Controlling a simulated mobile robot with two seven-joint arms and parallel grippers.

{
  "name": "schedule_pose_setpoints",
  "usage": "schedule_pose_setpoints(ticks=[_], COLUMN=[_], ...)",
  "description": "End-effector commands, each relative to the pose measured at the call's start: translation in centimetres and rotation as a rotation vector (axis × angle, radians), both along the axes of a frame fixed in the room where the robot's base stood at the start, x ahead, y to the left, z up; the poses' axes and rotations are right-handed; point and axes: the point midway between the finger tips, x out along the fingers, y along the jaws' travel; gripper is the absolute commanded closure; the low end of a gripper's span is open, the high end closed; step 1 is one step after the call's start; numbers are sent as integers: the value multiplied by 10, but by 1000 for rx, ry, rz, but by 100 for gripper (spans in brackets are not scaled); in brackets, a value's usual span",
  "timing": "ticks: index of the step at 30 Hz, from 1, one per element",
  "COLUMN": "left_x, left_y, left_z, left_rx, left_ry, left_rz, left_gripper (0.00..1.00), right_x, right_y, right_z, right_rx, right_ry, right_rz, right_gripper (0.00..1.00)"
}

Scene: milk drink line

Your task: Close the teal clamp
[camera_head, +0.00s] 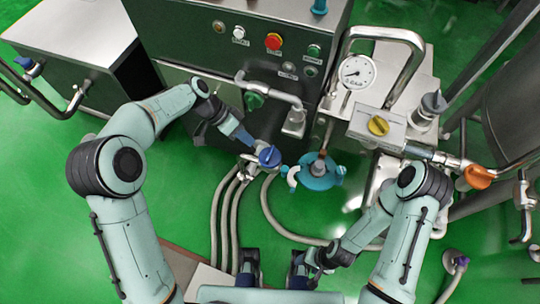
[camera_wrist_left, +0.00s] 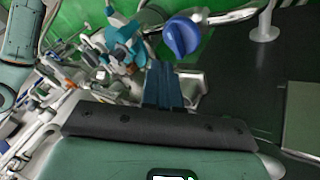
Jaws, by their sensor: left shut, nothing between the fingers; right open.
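The teal clamp (camera_head: 322,180) sits low in the middle of the head view, around a grey fitting, with a white curved piece at its left side. It also shows in the left wrist view (camera_wrist_left: 124,45), beyond the fingers. I cannot tell whether its halves meet. My left gripper (camera_head: 245,139) is shut and empty, up and to the left of the clamp and apart from it. Its blue fingers (camera_wrist_left: 163,88) lie together in the left wrist view. My right gripper (camera_head: 300,268) is open, below the clamp and apart from it.
A blue valve knob (camera_head: 269,156) stands between my left gripper and the clamp. Grey hoses (camera_head: 217,215) run below it. A dark cabinet with buttons (camera_head: 273,41) is behind, and a pressure gauge (camera_head: 357,72) and an orange knob (camera_head: 478,177) are to the right.

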Motion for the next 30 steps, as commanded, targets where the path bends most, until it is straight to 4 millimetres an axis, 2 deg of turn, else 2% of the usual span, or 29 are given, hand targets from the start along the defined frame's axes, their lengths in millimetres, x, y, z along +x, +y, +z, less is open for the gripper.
schedule_pose_setpoints(ticks=[2, 5, 11, 21, 24, 30], left_x=[2, 2, -3, -12, -25, -37], left_y=[-2, -6, -24, -66, -76, -87], left_z=[15, 19, -6, -61, -58, -58], left_rx=[-20, -31, -29, -29, -28, -28], left_ry=[-26, -34, -29, -30, -31, -32], left_rz=[-43, -66, -67, -64, -65, -61], left_gripper=[100, 100, 100, 100, 100, 100], right_x=[-1, 0, 0, 1, 1, 1], right_y=[0, 0, 0, 0, 0, 0], right_z=[-3, -3, -4, -6, -5, -5], right_rx=[0, 0, -1, -2, -1, -1], right_ry=[0, 0, -3, -7, -6, -5], right_rz=[0, 0, -1, -2, -2, -2], right_gripper=[39, 39, 39, 39, 39, 39])
